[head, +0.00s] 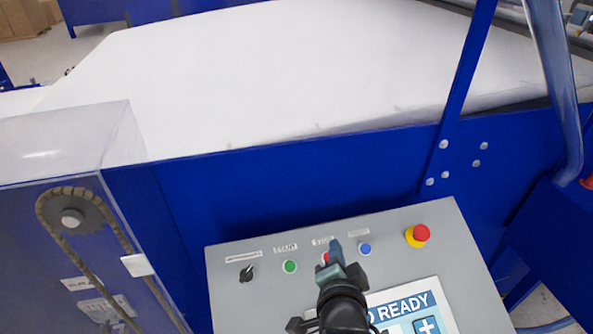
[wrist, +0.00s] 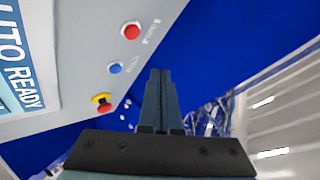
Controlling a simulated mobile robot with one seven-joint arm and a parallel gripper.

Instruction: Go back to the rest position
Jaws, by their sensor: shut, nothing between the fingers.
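My gripper (head: 335,247) is shut and empty, in front of the grey control panel (head: 230,300) in the head view. It covers part of a red button (head: 325,257) there. In the wrist view my gripper's fingers (wrist: 160,75) lie together, against the blue machine side, with the red button (wrist: 131,31) and a blue button (wrist: 116,68) to their left. I cannot tell from these views how far the fingertips are from the panel.
The panel also carries a black selector switch (head: 246,273), a green button (head: 290,266), a red emergency stop (head: 421,233) on a yellow base, and a screen (head: 420,300) with "READY" on it. A blue frame (head: 300,180) and white foam bed (head: 260,70) lie behind. A chain drive (head: 75,220) is at left.

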